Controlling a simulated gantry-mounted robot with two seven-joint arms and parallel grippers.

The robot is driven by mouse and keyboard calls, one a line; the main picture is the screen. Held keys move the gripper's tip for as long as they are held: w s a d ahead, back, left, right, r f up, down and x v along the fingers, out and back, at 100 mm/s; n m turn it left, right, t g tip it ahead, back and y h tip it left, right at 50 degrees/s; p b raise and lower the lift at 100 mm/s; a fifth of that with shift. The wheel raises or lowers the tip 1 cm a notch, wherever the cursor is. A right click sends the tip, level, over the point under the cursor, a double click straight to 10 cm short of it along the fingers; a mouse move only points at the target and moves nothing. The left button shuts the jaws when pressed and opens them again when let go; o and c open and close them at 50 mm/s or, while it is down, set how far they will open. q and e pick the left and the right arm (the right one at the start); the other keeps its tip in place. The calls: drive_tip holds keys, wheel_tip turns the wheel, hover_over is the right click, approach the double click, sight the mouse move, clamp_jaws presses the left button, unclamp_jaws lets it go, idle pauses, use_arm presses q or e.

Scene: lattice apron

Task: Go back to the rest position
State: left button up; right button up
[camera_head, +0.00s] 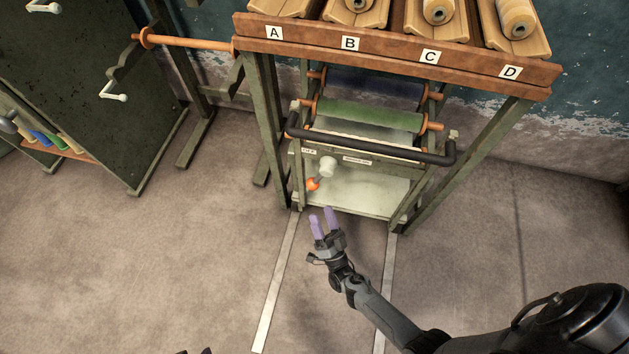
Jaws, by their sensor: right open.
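My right gripper (322,218) has purple fingers and reaches up from the lower right. Its fingers are apart with nothing between them. It is just in front of the wheeled-in frame unit (370,190) under the lettered rack, below an orange knob (313,184). I cannot tell from this view how far it is from the unit. Small dark tips at the bottom edge, left of centre, may be my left gripper (195,351). Too little of it shows to tell its state.
The wooden rack (395,54) bears rolls above labels A to D. A black handle bar (370,146) crosses the unit's front. Two pale floor strips (276,285) run forward. The floor on both sides is clear.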

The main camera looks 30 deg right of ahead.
drive_tip(key=shift+w, duration=0.15)
drive_tip(key=w+d+n+g+y, duration=0.2)
drive_tip(key=w+n+g+y, duration=0.25)
drive_tip(key=n+g, duration=0.4)
drive_tip(key=s+r+n+g, duration=0.1)
drive_tip(key=s+r+g, duration=0.3)
drive_tip(key=s, duration=0.3)
drive_tip(key=s+a+r+n+g, duration=0.1)
drive_tip(key=s+r+g, duration=0.3)
drive_tip(key=s, duration=0.3)
drive_tip(key=s+r+n+g, duration=0.2)
drive_tip(key=s+r+g, duration=0.15)
drive_tip(key=s, duration=0.35)
wheel_tip(320, 180, up, 65)
drive_tip(key=p, duration=6.6)
wheel_tip(320, 180, down, 75)
drive_tip(key=b, duration=7.5)
drive_tip(key=shift+a, duration=0.15)
drive_tip(key=shift+w+r, duration=0.1)
drive_tip(key=shift+r, duration=0.1)
